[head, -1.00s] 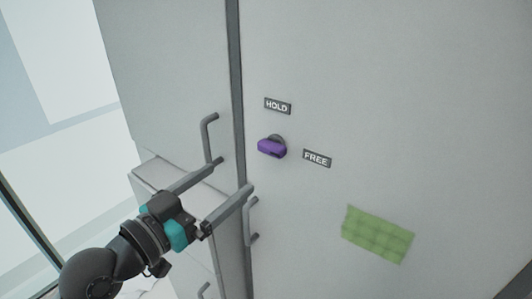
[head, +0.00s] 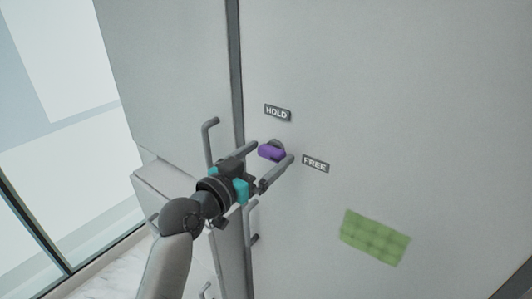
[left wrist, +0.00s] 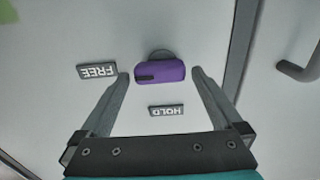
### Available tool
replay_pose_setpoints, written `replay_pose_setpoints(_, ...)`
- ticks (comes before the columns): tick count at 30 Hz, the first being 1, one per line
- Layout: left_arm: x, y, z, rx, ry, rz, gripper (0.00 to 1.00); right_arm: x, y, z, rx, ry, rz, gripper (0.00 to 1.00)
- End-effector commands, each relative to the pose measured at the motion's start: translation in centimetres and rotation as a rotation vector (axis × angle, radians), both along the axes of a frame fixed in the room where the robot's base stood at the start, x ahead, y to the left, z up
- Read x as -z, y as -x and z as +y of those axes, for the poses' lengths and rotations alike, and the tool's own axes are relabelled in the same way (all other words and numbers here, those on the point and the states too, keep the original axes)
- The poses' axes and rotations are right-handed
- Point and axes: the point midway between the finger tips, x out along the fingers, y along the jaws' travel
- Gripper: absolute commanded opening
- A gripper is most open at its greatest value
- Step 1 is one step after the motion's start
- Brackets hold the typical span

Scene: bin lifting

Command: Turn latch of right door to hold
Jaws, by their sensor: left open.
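The purple latch (head: 271,152) is on the right door (head: 390,110), below the HOLD label (head: 278,113) and left of the FREE label (head: 315,164). My left gripper (head: 273,151) is open, with its fingertips on either side of the latch. In the left wrist view the latch (left wrist: 160,73) shows between the fingertips (left wrist: 160,75), with a gap on each side. That view is turned, with the HOLD label (left wrist: 166,111) and the FREE label (left wrist: 97,71) upside down. My right gripper is not in view.
A green patch (head: 375,237) is on the right door at lower right. A grey bar handle (head: 209,142) is on the left door, beside the dark gap between the doors. Another handle (head: 252,222) is below my gripper.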

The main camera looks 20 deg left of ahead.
Motion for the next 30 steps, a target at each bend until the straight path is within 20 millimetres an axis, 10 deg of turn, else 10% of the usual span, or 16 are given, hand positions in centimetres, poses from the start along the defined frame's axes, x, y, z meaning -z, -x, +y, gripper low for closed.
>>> replay_pose_setpoints(10,0.03,-0.29,-0.12,0.0,0.0,0.0,1.0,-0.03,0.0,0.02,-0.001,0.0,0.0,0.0)
replay_pose_setpoints(30,0.03,-0.25,-0.1,0.001,0.0,0.0,0.25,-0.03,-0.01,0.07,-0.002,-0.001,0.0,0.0)
